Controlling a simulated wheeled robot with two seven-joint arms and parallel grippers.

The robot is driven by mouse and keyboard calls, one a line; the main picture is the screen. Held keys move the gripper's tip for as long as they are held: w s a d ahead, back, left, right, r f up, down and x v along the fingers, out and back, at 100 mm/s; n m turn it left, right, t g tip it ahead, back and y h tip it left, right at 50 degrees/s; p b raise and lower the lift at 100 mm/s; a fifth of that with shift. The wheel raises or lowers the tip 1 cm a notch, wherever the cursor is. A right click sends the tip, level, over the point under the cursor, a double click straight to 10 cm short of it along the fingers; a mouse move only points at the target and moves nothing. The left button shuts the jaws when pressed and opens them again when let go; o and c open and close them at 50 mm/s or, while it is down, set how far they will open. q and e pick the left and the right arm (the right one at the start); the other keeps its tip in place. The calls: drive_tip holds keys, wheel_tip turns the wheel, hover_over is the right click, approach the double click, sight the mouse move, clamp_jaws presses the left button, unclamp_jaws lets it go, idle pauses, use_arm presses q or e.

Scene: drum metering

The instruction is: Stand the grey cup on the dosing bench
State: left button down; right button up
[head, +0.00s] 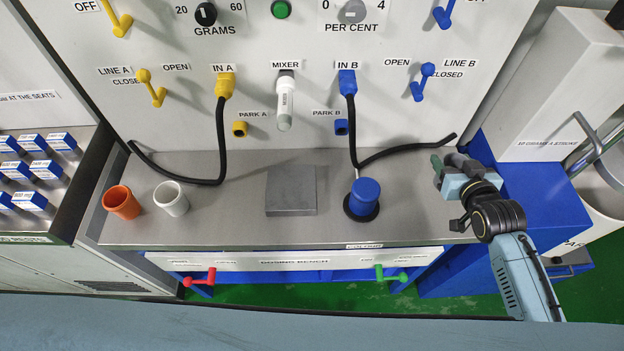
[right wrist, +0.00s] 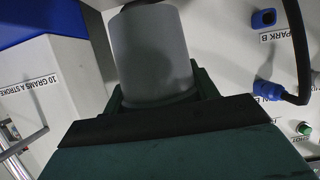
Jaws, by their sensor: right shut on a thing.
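A grey cup (right wrist: 152,55) fills the upper middle of the right wrist view, between the dark green fingers of my right gripper (right wrist: 155,95). My right gripper (head: 450,170) is shut on it. In the head view the gripper is over the right end of the steel dosing bench (head: 330,225), and the cup is small and partly hidden there. I cannot tell how far the cup is above the bench top. My left gripper is not in view.
An orange cup (head: 121,204) and a white cup (head: 171,200) stand at the bench's left. A grey square plate (head: 290,190) lies mid-bench; a blue-capped item (head: 364,194) stands right of it. Black hoses (head: 415,149) hang at the back. Bare steel lies between the blue-capped item and my gripper.

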drive_tip(key=shift+d, duration=0.15)
drive_tip(key=shift+f, duration=0.3)
wheel_tip(320, 180, down, 4)
drive_tip(key=shift+w+f+b, duration=0.1)
drive_tip(key=shift+f+b, duration=0.1)
drive_tip(key=shift+b, duration=0.25)
drive_tip(key=shift+f, duration=0.65)
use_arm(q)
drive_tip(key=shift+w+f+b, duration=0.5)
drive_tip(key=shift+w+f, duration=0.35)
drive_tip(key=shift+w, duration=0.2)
use_arm(e)
drive_tip(key=shift+f, duration=1.9)
drive_tip(key=shift+f, duration=0.2)
drive_tip(key=o, duration=1.1)
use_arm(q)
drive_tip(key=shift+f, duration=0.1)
